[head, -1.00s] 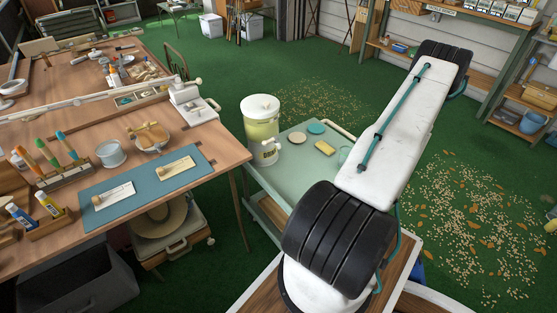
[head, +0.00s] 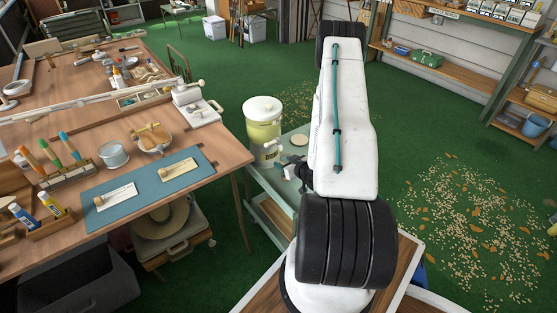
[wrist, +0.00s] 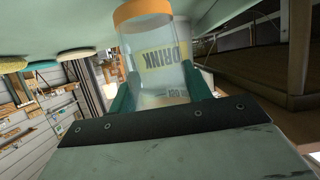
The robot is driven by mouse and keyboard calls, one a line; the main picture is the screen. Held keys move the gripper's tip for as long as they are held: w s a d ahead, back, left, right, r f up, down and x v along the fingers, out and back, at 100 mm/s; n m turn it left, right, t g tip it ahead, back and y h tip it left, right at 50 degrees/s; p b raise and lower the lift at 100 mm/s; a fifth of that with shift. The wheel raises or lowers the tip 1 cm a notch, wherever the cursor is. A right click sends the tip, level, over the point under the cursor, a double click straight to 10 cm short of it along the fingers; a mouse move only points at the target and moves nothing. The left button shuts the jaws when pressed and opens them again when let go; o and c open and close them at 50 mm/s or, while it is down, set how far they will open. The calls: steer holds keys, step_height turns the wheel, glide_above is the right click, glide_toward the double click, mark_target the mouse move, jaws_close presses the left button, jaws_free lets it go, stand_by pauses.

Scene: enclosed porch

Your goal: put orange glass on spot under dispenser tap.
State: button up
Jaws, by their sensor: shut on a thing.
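The glass (wrist: 145,75) is clear with an orange band at one end. In the wrist view, which looks upside down, my gripper (wrist: 163,88) is shut on it, with a teal finger on each side. The orange end is close to the pale green cart top (wrist: 60,22); I cannot tell if they touch. The drink dispenser (head: 264,140), with white lid and yellow-green contents, stands at the cart's left end in the head view. My gripper's end shows only partly there, just right of the dispenser's lower part. The spot under the tap is hidden.
The wooden workbench (head: 225,150) stands close left of the cart. My arm covers much of the cart in the head view.

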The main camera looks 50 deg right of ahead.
mark_target(274, 157)
steer(key=w, duration=0.3)
steer(key=w+d, duration=0.1)
steer(key=shift+w+f, duration=0.25)
steer(key=shift+f, duration=0.5)
steer(key=shift+s, duration=0.1)
steer(key=o, duration=1)
steer(key=shift+f, duration=0.1)
